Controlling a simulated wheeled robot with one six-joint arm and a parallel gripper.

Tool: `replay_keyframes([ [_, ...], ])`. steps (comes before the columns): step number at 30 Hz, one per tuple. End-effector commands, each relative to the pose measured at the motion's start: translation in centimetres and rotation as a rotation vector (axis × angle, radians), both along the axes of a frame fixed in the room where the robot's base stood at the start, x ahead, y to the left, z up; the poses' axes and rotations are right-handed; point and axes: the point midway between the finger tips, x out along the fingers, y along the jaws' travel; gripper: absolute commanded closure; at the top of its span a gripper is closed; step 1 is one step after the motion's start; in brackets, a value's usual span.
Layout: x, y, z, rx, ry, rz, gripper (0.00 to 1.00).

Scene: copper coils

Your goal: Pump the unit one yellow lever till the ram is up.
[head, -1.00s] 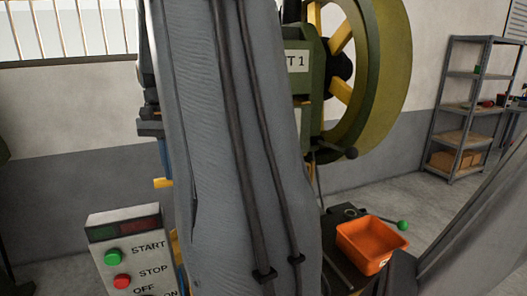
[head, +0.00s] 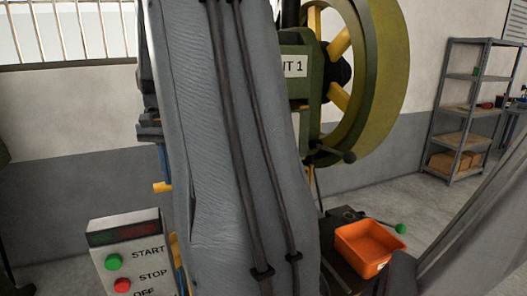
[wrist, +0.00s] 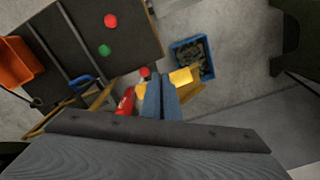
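Unit one is the olive-green press with a large flywheel (head: 385,85) and a label plate (head: 294,66) partly covered by my arm. A small yellow end (head: 162,187) shows left of my arm in the head view; I cannot tell if it is the lever. In the wrist view my gripper (wrist: 161,82) has its two blue-grey fingers close together, pointing at yellow parts (wrist: 181,76). I cannot tell whether the fingers touch or hold anything. My gripper is hidden in the head view. The ram is not clearly visible.
A control box (head: 128,255) with START and STOP buttons stands at lower left. An orange bin (head: 368,248) sits on a dark table at right. A blue crate (wrist: 178,46) of coils and a red cylinder (wrist: 125,103) are near the gripper. Shelves (head: 470,100) stand behind at right.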

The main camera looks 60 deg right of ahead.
Motion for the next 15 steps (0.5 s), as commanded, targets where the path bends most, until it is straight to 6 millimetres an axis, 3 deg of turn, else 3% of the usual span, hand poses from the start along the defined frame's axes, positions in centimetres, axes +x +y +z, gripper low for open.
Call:
replay_keyframes([
  [2, -0.7, 0.6, -0.4, 0.014, 0.02, 0.001, 1.0],
  [15, -2.8, 1.9, 4.5, 0.004, 0.007, 0.0, 1.0],
])
